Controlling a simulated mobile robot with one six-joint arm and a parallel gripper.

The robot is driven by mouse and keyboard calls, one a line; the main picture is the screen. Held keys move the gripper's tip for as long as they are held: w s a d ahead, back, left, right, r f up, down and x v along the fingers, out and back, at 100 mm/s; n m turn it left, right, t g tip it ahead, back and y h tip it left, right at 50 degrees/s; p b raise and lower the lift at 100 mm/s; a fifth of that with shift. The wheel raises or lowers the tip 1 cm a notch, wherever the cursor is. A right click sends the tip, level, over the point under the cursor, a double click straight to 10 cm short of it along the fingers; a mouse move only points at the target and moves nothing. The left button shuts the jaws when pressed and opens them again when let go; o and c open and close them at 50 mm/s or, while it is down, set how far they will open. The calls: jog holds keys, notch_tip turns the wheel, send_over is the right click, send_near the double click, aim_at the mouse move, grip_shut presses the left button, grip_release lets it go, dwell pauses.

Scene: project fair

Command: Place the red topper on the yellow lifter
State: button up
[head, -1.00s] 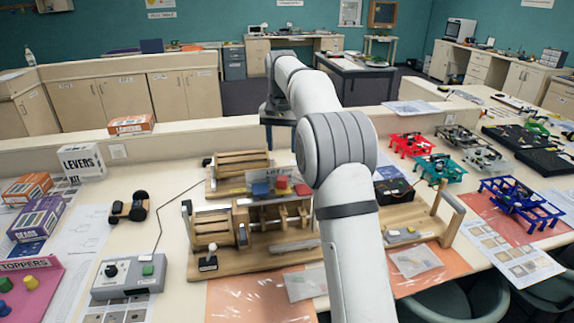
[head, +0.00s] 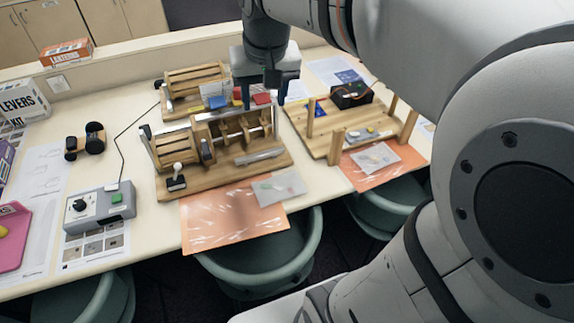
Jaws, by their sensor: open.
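A wooden lever machine (head: 225,165) stands on the table, with coloured blocks along its top. They are a blue block (head: 217,102), a small yellow lifter (head: 237,102) partly hidden by a finger, and a red block (head: 262,99). A small patch of red shows by the yellow one; I cannot tell whether it is the red topper. My gripper (head: 265,88) points down over the right part of this row, open, its fingers overlapping the blocks in the picture. I cannot tell how high above them it is. I see nothing held between the fingers.
A grey control box (head: 100,208) with a cable sits left of the machine. A pink toppers tray (head: 14,240) is cut off at the left edge. A second wooden frame (head: 345,140) with upright posts stands to the right. Stools (head: 265,255) are below the front edge.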

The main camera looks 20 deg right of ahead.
jog(key=s+f, duration=0.4)
jog(key=s, duration=0.2)
jog(key=s+f+n+t, duration=0.1)
jog(key=s+f, duration=0.3)
jog(key=s, duration=0.3)
jog(key=shift+n, duration=0.3)
jog(key=shift+f, duration=0.1)
notch_tip(320, 180, down, 6)
jog(key=b, duration=0.5)
jog(key=shift+w, duration=0.15)
